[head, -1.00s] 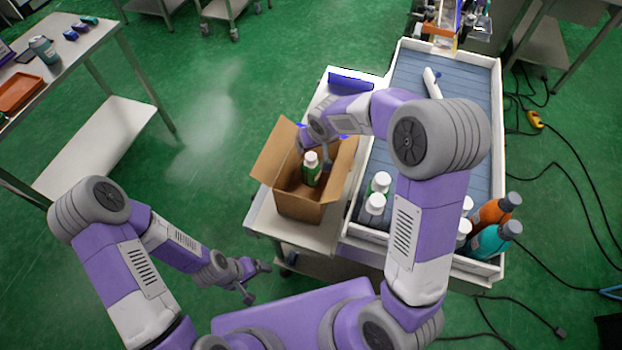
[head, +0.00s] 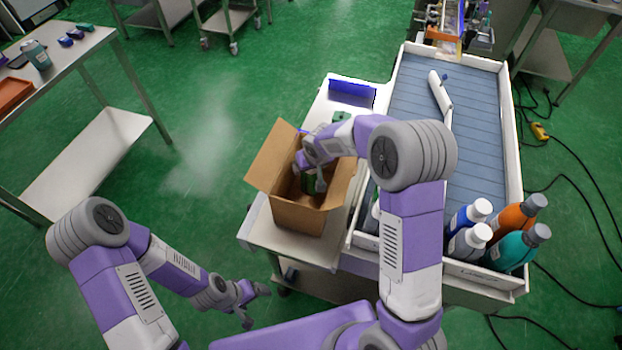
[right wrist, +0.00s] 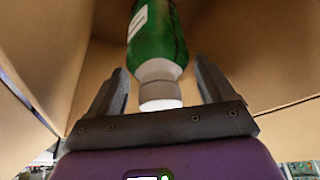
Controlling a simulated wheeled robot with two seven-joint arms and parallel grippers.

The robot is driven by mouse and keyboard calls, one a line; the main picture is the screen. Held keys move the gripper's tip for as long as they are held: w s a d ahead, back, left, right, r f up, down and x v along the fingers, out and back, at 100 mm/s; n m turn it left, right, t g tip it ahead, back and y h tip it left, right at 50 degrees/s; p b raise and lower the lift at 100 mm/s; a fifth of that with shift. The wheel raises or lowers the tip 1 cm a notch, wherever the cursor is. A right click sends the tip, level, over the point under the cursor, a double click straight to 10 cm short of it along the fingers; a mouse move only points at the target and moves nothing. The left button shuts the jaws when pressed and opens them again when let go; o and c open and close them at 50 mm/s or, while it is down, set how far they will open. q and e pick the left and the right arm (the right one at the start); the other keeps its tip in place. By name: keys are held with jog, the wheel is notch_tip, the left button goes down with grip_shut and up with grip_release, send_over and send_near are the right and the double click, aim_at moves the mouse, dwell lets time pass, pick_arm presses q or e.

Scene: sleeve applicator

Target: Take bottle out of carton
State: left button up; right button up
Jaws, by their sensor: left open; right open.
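An open brown carton (head: 297,219) stands on a small table in the head view. A green bottle (head: 309,184) is inside it, mostly hidden by my right gripper (head: 314,182). In the right wrist view the green bottle (right wrist: 158,38) has a grey neck and white cap, which lie between the two spread fingers of the right gripper (right wrist: 160,78). Gaps show on both sides, so the fingers do not grip it. Carton walls (right wrist: 235,50) surround them. My left gripper (head: 250,305) is open and empty, low over the floor left of the table.
A white-edged conveyor tray (head: 508,150) stands right of the carton. Orange (head: 512,216), teal (head: 515,250) and blue (head: 464,218) bottles stand at its near end. A blue bin (head: 352,92) is behind the carton. Cables lie on the floor at right.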

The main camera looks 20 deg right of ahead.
jog(key=shift+w+f, duration=0.25)
jog(key=shift+f, duration=0.35)
jog(key=c, duration=1.1)
